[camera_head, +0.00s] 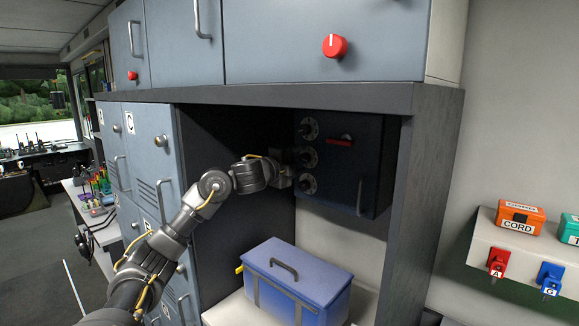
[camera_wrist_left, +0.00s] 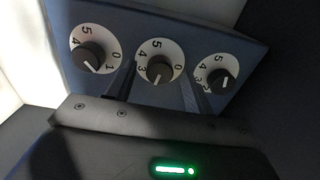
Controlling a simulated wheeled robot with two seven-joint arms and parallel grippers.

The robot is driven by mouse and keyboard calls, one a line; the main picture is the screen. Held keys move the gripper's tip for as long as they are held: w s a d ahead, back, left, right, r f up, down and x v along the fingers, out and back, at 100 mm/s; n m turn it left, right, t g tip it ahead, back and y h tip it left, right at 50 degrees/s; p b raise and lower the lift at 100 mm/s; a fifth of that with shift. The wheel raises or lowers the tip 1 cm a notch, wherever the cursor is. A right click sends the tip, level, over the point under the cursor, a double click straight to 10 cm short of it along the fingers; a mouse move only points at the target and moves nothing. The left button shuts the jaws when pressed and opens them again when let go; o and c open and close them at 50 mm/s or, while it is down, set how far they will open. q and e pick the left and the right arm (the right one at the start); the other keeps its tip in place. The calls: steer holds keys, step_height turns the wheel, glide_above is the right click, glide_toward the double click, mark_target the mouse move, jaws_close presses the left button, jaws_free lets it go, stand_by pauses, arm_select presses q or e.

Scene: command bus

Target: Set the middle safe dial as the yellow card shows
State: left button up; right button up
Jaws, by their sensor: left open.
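The dark safe (camera_head: 372,165) sits in the recess, with three dials in a column on its front. The middle dial (camera_head: 307,157) is partly beside my left gripper (camera_head: 289,171). In the left wrist view the middle dial (camera_wrist_left: 159,68) has a black knob on a white numbered plate; its white mark points down, close to the 3. My open left gripper (camera_wrist_left: 158,76) has one finger on each side of this knob; I cannot tell whether they touch it. The other dials show at left (camera_wrist_left: 88,57) and right (camera_wrist_left: 221,80). No readable yellow card shows. My right gripper is out of view.
A blue case (camera_head: 300,280) stands below the safe, with a small yellow patch at its left. The recess's dark side wall and grey lockers (camera_head: 150,150) stand close to my left arm. Red knobs (camera_head: 335,46) sit above; an orange CORD box (camera_head: 520,217) is far right.

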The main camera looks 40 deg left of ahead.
arm_select(q)
steer(key=s+b, duration=0.3)
steer(key=s, duration=0.6)
steer(key=shift+s+b, duration=0.35)
steer(key=shift+b, duration=0.05)
steer(key=shift+d, duration=0.1)
